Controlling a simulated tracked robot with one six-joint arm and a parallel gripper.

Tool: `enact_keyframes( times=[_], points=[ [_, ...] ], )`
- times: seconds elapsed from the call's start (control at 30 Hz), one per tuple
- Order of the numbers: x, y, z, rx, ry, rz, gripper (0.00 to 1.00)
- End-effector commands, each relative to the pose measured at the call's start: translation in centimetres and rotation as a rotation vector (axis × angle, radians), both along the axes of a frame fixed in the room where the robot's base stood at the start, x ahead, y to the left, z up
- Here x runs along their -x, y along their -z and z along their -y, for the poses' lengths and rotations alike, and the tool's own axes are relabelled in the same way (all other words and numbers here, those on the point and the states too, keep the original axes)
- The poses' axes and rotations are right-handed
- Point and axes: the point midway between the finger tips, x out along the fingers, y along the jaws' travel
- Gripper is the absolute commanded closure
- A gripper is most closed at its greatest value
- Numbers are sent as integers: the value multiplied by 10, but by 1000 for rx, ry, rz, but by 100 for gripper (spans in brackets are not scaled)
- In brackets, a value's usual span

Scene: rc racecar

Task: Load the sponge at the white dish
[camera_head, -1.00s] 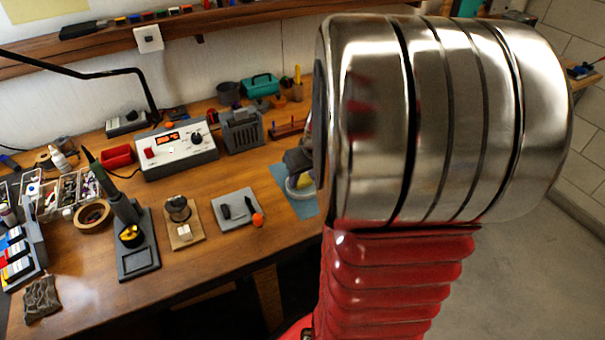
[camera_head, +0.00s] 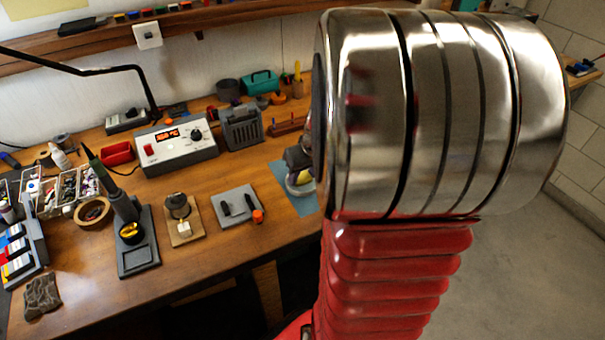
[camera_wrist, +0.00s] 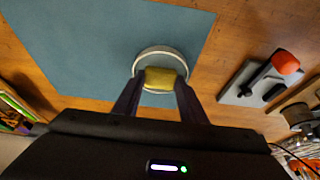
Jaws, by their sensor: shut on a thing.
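In the wrist view, the yellow-green sponge (camera_wrist: 160,78) is between the fingertips of my gripper (camera_wrist: 158,84). My gripper is shut on it. The round white dish (camera_wrist: 158,50) lies on the blue mat (camera_wrist: 100,45), and the sponge covers part of it. I cannot tell whether the sponge touches the dish. In the head view, a yellow patch of the sponge shows above the pale dish (camera_head: 301,189) on the blue mat, at the left edge of my arm. The dark gripper (camera_head: 298,160) sits just above it, partly hidden by my arm.
A grey plate with an orange-capped tool (camera_head: 257,216) lies left of the mat. A soldering iron stand (camera_head: 136,245), a control station (camera_head: 178,148) and a grey rack (camera_head: 241,127) are further left and back. Bare wood lies around the mat's near side.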

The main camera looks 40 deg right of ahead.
Motion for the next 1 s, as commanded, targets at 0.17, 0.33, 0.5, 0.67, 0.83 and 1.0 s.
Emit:
enact_keyframes(
  times=[0.17,0.33,0.5,0.67,0.83,1.0],
  points=[
    [0,2,0,0,0,0,80],
    [0,3,0,0,0,0,80],
    [0,5,0,0,0,0,80],
    [0,6,0,0,0,0,80],
    [0,6,0,0,0,0,80],
    [0,6,0,-1,0,0,80]
  ],
)
